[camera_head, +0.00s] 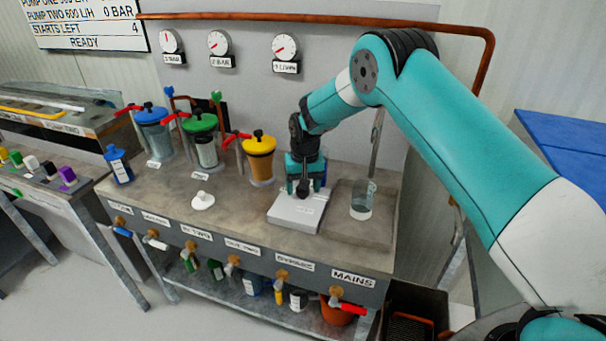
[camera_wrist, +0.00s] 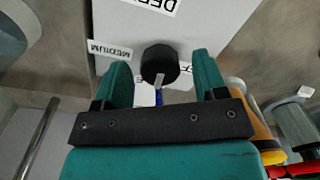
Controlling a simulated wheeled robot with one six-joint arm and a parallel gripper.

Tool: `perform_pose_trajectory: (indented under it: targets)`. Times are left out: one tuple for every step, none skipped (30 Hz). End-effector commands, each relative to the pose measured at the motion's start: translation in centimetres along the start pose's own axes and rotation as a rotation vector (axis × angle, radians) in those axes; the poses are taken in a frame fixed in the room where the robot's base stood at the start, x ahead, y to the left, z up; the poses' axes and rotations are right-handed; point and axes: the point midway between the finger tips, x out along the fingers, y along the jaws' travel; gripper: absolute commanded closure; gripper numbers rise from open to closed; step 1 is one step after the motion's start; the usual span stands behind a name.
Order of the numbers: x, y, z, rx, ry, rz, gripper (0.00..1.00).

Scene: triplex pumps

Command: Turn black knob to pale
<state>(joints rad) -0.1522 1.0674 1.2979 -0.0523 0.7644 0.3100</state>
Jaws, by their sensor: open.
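The black knob (camera_wrist: 160,62) stands on top of a pale grey box (camera_head: 296,212). In the wrist view the box top (camera_wrist: 205,22) carries a label (camera_wrist: 150,4), cut off at the picture edge, and a MEDIUM label (camera_wrist: 109,49). Other labels by the knob are partly hidden, and I cannot read "pale" on any. A light pointer mark shows on the knob's lower side in the wrist view. My gripper (camera_head: 305,187) is over the box, pointing down. Its fingers are apart, one on each side of the knob; I cannot tell whether they touch it.
A glass beaker (camera_head: 362,200) stands close right of the box. The orange canister (camera_head: 260,160) with a red lever is to its left, and a white lidded piece (camera_head: 203,200) lies farther left. Valves line the bench front. A wall panel with gauges (camera_head: 285,47) stands behind.

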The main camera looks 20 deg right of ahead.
Motion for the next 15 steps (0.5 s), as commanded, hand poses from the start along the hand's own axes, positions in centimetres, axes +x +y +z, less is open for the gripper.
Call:
perform_pose_trajectory:
  targets:
    - [-0.4, 0.0, -0.1, 0.000, 0.002, -0.001, 0.35]
    - [-0.7, 0.0, -0.1, 0.000, 0.003, -0.001, 0.35]
    - [-1.2, 0.0, -0.1, 0.000, 0.004, -0.001, 0.35]
    - [-1.7, 0.0, -0.1, 0.000, 0.004, -0.001, 0.35]
    - [-2.3, 0.0, -0.1, 0.000, 0.004, -0.002, 0.35]
    - [-3.1, 0.0, -0.1, 0.000, 0.006, -0.002, 0.35]
    - [-3.9, 0.0, -0.1, 0.000, 0.006, -0.002, 0.35]
    - [-4.6, 0.0, -0.1, 0.000, 0.006, -0.002, 0.35]
    - [-5.7, 0.0, -0.1, 0.000, 0.007, -0.002, 0.35]
    - [-6.4, 0.0, -0.1, 0.000, 0.007, -0.002, 0.35]
    - [-7.2, 0.0, -0.1, 0.000, 0.007, -0.002, 0.35]
    - [-8.3, 0.0, -0.1, 0.000, 0.007, -0.002, 0.35]
    - [-9.1, 0.0, -0.1, 0.000, 0.007, -0.002, 0.35]
    - [-9.8, 0.0, -0.1, 0.000, 0.007, -0.002, 0.35]
    - [-10.8, 0.0, -0.1, 0.001, 0.007, -0.002, 0.35]
